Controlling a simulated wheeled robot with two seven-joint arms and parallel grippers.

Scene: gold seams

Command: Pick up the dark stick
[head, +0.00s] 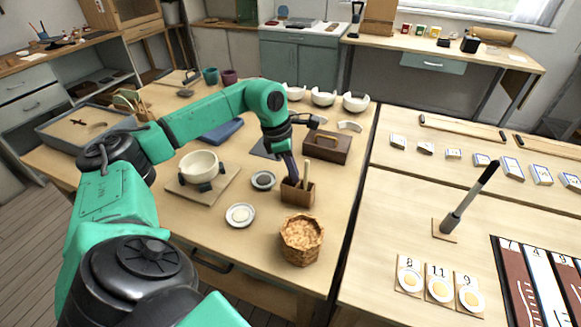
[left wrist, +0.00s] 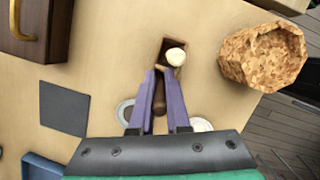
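A small brown wooden holder (head: 298,194) stands on the left table; it also shows in the left wrist view (left wrist: 164,46). The dark brown stick (left wrist: 159,98) rises from it toward the wrist camera, between the two purple fingers. In the head view my fingers hide it. A second stick with a pale, rounded end (left wrist: 175,56) stands in the same holder, just beyond my fingertips; its pale shaft shows in the head view (head: 306,172). My left gripper (head: 291,172) points down over the holder. Whether its fingers press on the dark stick is unclear. My right gripper is out of view.
A woven basket (head: 302,239) stands close in front of the holder. Two small dishes (head: 240,215) (head: 263,180) lie to its left. A brown box with a brass handle (head: 327,146) stands behind. A white bowl (head: 199,165) sits farther left on a board.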

